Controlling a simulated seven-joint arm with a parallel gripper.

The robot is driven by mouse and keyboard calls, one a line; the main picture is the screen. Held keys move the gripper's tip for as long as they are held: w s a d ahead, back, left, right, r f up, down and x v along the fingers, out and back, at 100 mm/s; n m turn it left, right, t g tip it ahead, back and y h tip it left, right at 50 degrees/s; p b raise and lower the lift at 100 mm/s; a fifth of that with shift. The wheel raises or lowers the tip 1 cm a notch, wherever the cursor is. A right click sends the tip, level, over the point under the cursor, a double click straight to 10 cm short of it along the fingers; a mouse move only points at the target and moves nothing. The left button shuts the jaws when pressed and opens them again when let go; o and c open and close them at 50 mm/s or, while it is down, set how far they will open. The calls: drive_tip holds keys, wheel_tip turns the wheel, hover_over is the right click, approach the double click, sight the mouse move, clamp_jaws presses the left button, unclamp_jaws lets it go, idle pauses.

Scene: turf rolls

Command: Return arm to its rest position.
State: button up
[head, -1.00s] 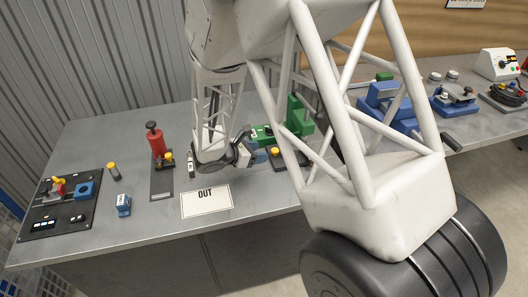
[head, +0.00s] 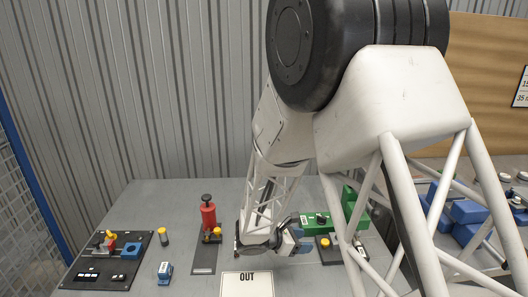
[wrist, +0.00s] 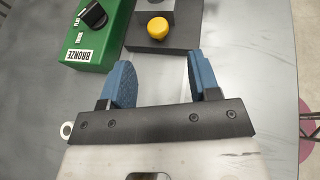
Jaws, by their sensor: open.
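My gripper (wrist: 160,64) is open, with its two blue fingers apart and nothing between them in the wrist view. In the head view, my gripper (head: 300,236) is low over the grey bench (head: 150,200), just left of the green box. Its finger gap is hard to make out there. My white lattice arm stands tall across the middle and right of the head view and hides part of the bench.
The green box (wrist: 97,30) marked BRONZE and a dark block with a yellow button (wrist: 158,28) lie just beyond the fingers. A red cylinder (head: 208,214), a black panel (head: 105,262) and an OUT card (head: 247,284) lie left of or below my gripper.

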drive_tip(key=s+d+r+m+y, duration=0.1)
drive_tip(key=s+r+m+y, duration=0.3)
drive_tip(key=s+r+m, duration=0.3)
drive_tip(key=s+d+r+m+y, duration=0.1)
drive_tip(key=s+r+m+y, duration=0.3)
drive_tip(key=s, duration=1)
drive_tip(key=s+r+m+y, duration=0.5)
drive_tip(key=s+r+m, duration=0.5)
drive_tip(key=s+r, duration=0.1)
drive_tip(key=shift+d+r+g, duration=0.3)
drive_tip(key=shift+d+r, duration=0.1)
drive_tip(key=shift+r, duration=0.15)
